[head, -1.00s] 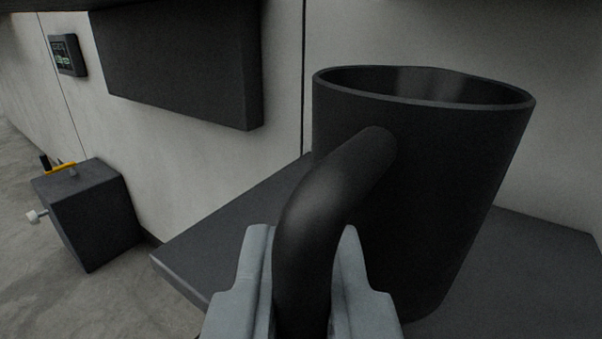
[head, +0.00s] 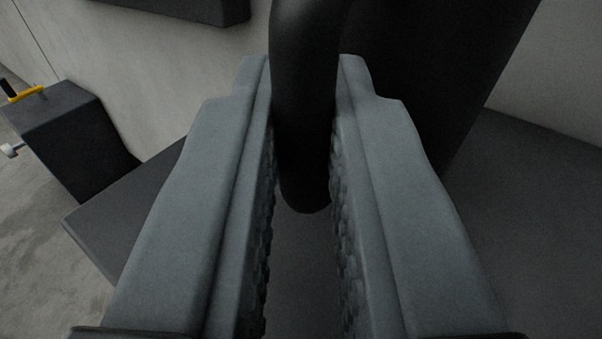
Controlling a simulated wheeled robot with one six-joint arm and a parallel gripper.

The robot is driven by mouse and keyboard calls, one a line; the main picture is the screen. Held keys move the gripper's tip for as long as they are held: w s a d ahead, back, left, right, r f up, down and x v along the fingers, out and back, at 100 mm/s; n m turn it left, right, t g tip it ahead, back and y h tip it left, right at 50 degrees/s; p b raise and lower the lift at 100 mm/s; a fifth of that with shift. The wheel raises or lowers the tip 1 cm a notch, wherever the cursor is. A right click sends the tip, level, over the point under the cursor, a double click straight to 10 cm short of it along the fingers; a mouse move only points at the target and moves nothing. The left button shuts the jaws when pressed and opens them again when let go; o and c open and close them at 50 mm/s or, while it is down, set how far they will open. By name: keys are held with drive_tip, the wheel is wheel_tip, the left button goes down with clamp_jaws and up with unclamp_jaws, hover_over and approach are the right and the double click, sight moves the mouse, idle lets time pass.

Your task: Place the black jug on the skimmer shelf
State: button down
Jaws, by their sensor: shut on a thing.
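The black jug (head: 430,70) fills the upper middle and right of the view; its rim is out of view. Its thick curved handle (head: 304,120) hangs between the two grey fingers of my gripper (head: 304,75), which is shut on it near the fingertips. The handle's lower end shows between the fingers. A flat dark grey shelf (head: 540,190) lies beneath the jug and my gripper. The jug's base is hidden, so I cannot tell whether it touches the shelf.
A dark block (head: 70,140) with a yellow-handled fitting (head: 27,94) stands at the left, beyond the shelf's edge. A dark panel (head: 205,10) sticks out from the pale wall (head: 150,60) above. Bare concrete floor shows at lower left.

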drive_tip(key=shift+w+f, duration=0.1)
drive_tip(key=shift+f, duration=0.45)
drive_tip(key=c, duration=1.5)
unclamp_jaws()
drive_tip(key=shift+s, duration=0.35)
drive_tip(key=s, duration=1.1)
drive_tip(key=shift+s+d, duration=0.25)
drive_tip(key=shift+r, duration=0.1)
